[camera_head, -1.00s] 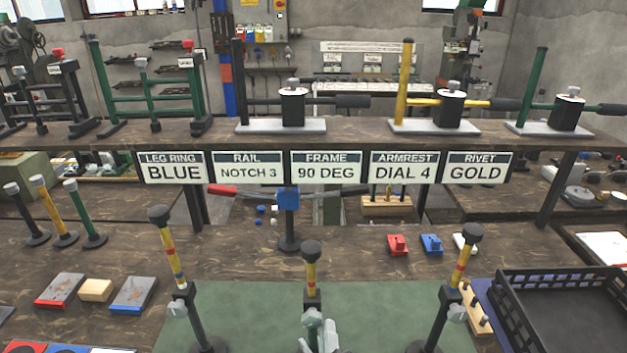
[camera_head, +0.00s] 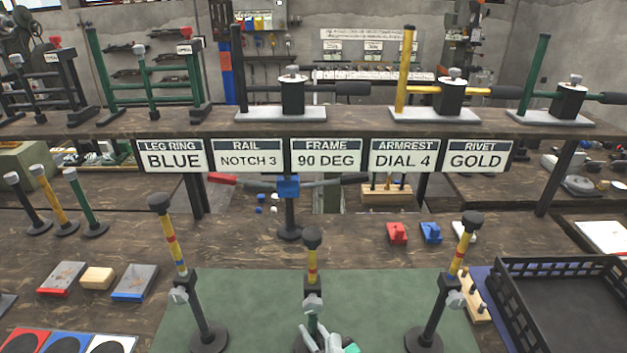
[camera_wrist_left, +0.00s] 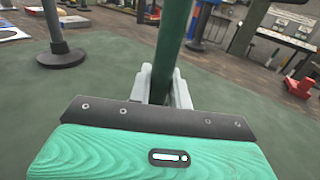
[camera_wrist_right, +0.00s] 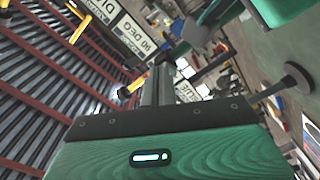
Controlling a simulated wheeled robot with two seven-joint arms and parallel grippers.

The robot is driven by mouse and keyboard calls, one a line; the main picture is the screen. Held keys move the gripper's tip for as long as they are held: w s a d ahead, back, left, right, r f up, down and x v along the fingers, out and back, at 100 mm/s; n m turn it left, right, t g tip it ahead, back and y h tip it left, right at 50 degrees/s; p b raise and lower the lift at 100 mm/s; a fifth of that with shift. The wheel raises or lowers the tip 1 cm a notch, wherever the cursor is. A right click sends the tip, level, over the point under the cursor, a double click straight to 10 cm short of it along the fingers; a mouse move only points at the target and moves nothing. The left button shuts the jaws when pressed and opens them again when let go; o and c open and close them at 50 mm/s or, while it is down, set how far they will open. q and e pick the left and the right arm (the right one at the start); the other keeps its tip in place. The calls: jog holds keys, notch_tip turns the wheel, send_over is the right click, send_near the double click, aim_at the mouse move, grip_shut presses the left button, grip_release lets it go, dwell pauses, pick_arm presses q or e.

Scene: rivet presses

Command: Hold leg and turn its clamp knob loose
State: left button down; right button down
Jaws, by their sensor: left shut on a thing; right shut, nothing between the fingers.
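My left gripper also shows low in the head view (camera_head: 322,340), below the knob. My right gripper (camera_wrist_right: 160,80) is shut and empty, close to a leg's dark clamp (camera_wrist_right: 190,35) in the right wrist view. Whether it touches the knob is unclear.
Two similar legs stand left (camera_head: 180,260) and right (camera_head: 455,270) of the middle one on the green mat (camera_head: 250,300). A black tray (camera_head: 560,310) is at right. A blue-headed fixture (camera_head: 288,188) stands behind, below a sign row (camera_head: 325,157).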

aim_at(313, 305)
jog(key=shift+s, duration=0.4)
jog(key=w, duration=0.6)
jog(key=shift+a+f, duration=0.3)
jog(key=shift+a, duration=0.1)
jog(key=shift+a+r, duration=0.2)
jog(key=shift+a, duration=0.05)
dwell(0.8)
jog(key=shift+d+r, duration=0.1)
jog(key=shift+r, duration=0.2)
dwell(0.4)
jog(key=shift+d+f, duration=0.1)
jog(key=shift+d, duration=0.05)
